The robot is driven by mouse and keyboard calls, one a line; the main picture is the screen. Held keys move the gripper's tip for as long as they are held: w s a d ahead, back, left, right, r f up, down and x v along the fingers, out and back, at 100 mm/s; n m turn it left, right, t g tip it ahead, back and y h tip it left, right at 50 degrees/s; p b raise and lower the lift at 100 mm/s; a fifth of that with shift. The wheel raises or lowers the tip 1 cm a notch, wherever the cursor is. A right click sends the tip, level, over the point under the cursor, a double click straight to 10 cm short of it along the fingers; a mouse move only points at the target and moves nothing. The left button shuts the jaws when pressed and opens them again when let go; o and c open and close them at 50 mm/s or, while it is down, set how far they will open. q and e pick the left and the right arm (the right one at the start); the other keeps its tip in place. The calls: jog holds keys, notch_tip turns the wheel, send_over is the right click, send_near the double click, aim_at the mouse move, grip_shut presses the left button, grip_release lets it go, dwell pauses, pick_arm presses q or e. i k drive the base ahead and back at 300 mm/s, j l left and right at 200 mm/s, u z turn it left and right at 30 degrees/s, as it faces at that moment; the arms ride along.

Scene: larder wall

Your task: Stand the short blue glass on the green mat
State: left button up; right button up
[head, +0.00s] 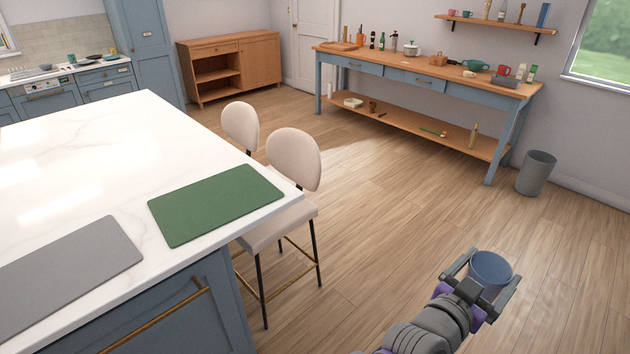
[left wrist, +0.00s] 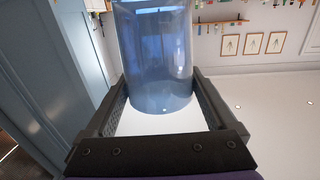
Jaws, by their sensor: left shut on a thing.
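The short blue glass (head: 491,267) is in my left gripper (head: 488,275), at the lower right of the head view, over the wooden floor. The gripper is shut on the glass, with one finger on each side. In the left wrist view the clear blue glass (left wrist: 155,60) fills the space between the fingers (left wrist: 160,100). The green mat (head: 215,205) lies flat and bare on the white island top, near its right corner, well to the left of the gripper. My right gripper is in neither view.
A grey mat (head: 68,278) lies on the white island top (head: 115,165), left of the green one. Two pale chairs (head: 292,160) stand along the island's far right side. Open floor (head: 385,225) lies between them and a long wooden table (head: 430,72) with several items.

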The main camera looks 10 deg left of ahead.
aim_at(164, 202)
jog(key=i+j, duration=0.2)
jog(key=j, duration=0.2)
jog(key=i+j, duration=0.15)
jog(key=j, duration=0.25)
jog(key=i+j+u, duration=0.1)
jog(key=j, duration=0.35)
jog(key=i+j, duration=0.3)
jog(key=j, duration=0.1)
